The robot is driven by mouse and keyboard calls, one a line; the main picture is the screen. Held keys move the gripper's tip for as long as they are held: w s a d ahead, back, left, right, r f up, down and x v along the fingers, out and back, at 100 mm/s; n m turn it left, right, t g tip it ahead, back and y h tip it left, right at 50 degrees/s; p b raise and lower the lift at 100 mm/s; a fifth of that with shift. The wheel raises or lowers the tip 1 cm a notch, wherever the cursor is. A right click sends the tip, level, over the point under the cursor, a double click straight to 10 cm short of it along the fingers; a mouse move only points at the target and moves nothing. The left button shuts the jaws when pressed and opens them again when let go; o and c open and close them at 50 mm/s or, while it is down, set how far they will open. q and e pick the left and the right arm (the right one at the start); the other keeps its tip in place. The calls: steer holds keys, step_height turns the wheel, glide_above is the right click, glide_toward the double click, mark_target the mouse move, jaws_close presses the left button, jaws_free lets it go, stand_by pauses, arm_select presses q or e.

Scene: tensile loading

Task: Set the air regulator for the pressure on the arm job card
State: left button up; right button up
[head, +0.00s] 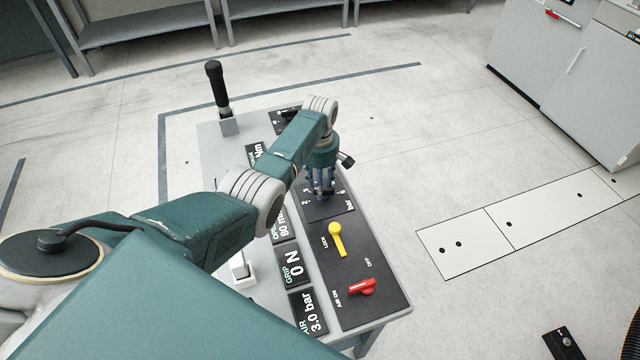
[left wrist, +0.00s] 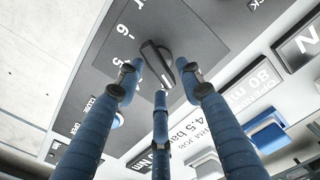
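The regulator dial, a dark knob with a pale pointer mark (left wrist: 157,62), sits on a black numbered plate in the left wrist view; a 6 is readable. My left gripper (left wrist: 160,84) has three blue fingers spread around the knob. It also shows in the head view (head: 320,188), pointing down at the panel; there it hides the knob. I cannot tell whether the fingers touch it. The air display (head: 309,313) reads 3.0 bar. The arm job card (left wrist: 188,130) is partly hidden behind a finger; "4.5 ba" is readable. My right gripper is out of view.
On the console (head: 213,150) are a yellow lock lever (head: 336,238), a red air valve handle (head: 362,287), a grip display (head: 290,264) reading 0 N and an upright black-handled lever (head: 216,88). Grey cabinets (head: 605,90) stand at the right.

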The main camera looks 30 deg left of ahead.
arm_select(q)
jaws_close()
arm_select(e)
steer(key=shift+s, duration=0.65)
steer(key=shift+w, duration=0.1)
arm_select(q)
steer(key=shift+m, duration=0.6)
steer(key=m, duration=0.3)
steer(key=shift+w+p, duration=0.25)
steer(key=shift+p, duration=0.1)
steer(key=m, duration=0.4)
steer(key=shift+w+d+m, duration=0.15)
steer(key=shift+w+m, duration=0.05)
steer(key=shift+m, duration=0.1)
steer(key=m, duration=0.4)
steer(key=shift+w+d+r, duration=0.1)
steer(key=shift+w+d, duration=0.1)
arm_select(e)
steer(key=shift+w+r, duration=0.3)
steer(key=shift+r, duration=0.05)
arm_select(q)
steer(key=shift+m, duration=0.3)
